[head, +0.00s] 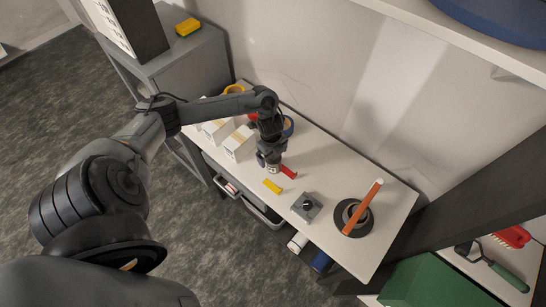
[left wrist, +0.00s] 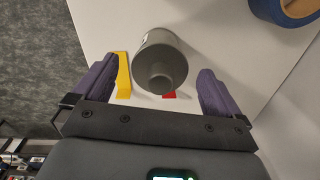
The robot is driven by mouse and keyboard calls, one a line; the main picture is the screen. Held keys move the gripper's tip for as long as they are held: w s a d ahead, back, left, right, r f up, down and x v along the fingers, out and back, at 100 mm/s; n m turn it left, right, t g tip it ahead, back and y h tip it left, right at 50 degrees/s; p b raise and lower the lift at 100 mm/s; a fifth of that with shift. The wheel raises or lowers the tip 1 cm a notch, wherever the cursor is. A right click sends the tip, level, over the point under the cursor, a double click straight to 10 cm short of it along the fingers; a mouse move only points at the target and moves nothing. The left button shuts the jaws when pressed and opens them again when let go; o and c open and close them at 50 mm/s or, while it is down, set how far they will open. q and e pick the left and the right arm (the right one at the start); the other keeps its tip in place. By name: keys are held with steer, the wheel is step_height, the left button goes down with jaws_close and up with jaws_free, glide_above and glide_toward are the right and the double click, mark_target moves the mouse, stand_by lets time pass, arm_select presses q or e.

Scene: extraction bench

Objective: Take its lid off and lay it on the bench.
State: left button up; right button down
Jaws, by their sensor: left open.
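A small jar (head: 272,169) stands on the white bench (head: 335,185), mostly hidden under my left gripper in the head view. In the left wrist view its grey round lid (left wrist: 160,55) with a raised knob faces the camera. My left gripper (left wrist: 157,92) is open, with one purple-grey finger on either side of the lid and a gap on both sides. The fingers do not appear to touch it. In the head view my left gripper (head: 269,158) points down over the jar. My right gripper is not in view.
A yellow block (head: 272,187) and a red block (head: 289,172) lie close to the jar. A grey box with a black knob (head: 306,206) and a dark disc with an orange stick (head: 362,207) stand to the right. White boxes (head: 239,145) and a blue roll (head: 289,126) are behind.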

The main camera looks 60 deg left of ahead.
arm_select(q)
steer(key=c, duration=1.1)
steer(key=shift+r, duration=0.1)
